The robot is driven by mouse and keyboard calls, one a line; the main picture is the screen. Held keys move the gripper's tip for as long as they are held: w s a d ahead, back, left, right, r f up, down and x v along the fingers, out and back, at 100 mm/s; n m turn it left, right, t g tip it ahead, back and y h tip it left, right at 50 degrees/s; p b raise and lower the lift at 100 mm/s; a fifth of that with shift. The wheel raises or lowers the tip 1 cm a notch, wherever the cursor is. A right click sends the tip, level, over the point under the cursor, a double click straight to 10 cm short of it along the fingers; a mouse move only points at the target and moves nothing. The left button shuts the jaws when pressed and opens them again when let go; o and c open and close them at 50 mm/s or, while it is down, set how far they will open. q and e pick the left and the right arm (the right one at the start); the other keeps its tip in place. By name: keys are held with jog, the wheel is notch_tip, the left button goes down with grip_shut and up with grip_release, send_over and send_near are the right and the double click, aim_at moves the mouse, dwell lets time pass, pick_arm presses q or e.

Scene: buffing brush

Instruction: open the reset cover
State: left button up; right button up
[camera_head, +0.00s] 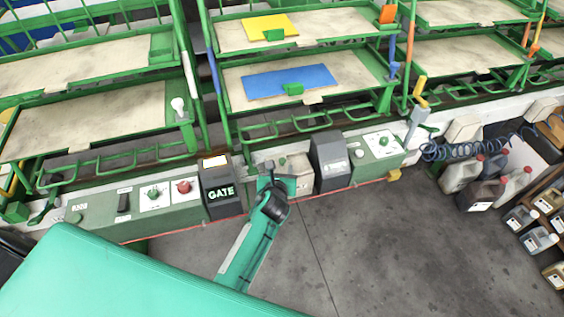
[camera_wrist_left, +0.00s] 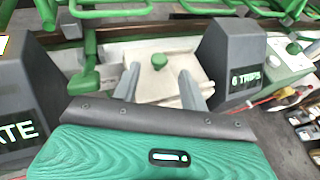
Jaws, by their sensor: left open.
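A pale box (camera_head: 301,170) sits on the long control strip between two dark housings. In the left wrist view it is a light panel (camera_wrist_left: 148,46) with a green knob (camera_wrist_left: 159,61) on top. No reset label is legible, so I cannot tell for sure that this is the reset cover. My left gripper (camera_head: 277,182) is at the front of this box and hides part of it. In the left wrist view its two grey fingers (camera_wrist_left: 158,78) stand apart, with the green knob between and beyond their tips. Contact cannot be told. My right gripper is not in view.
The dark GATE housing (camera_head: 220,187) is close on the left, and a dark housing marked 6 TRIPS (camera_wrist_left: 246,66) on the right. Green racks (camera_head: 300,75) with trays rise behind. Bottles (camera_head: 480,193) stand at right. The grey floor (camera_head: 390,255) in front is clear.

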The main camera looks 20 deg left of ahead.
aim_at(282, 160)
pick_arm(q)
jog(key=shift+x, duration=2.35)
